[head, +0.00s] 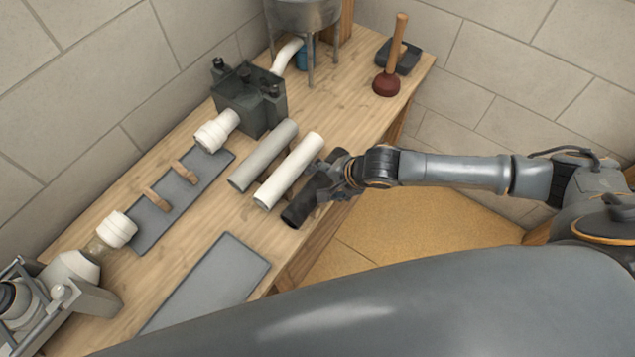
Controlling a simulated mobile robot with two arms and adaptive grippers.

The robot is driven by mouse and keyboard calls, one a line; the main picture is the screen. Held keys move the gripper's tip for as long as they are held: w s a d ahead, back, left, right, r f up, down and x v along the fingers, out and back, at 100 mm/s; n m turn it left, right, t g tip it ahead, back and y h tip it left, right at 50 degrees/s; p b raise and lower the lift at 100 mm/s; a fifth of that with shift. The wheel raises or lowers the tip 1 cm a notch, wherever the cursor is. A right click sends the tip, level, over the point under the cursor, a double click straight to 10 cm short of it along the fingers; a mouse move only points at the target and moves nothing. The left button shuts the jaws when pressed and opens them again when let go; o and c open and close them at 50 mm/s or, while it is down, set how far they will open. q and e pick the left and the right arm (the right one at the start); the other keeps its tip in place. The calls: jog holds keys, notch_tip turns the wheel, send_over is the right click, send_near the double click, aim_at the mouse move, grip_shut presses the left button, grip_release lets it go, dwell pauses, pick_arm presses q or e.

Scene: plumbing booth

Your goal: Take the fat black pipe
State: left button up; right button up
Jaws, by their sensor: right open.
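The fat black pipe (297,212) lies on the wooden bench near its front edge, to the right of a white pipe (289,171) and a grey pipe (263,155). My right gripper (325,180) is open, reaching in from the right over the black pipe's far half. Its fingers hide part of the pipe. I cannot tell whether they touch it. My left gripper is not in view.
A grey mat (212,283) lies empty in front. A dark tray with wooden pegs (180,205) lies behind, with white fittings (117,229) at its ends. A dark vise-like block (249,99), a plunger (388,82) and a metal basin (304,14) stand farther back.

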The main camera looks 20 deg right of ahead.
jog(key=shift+w+a+f, duration=0.2)
jog(key=shift+w+f, duration=0.1)
jog(key=shift+f, duration=0.15)
jog(key=c, duration=1.3)
jog(key=shift+r, duration=0.15)
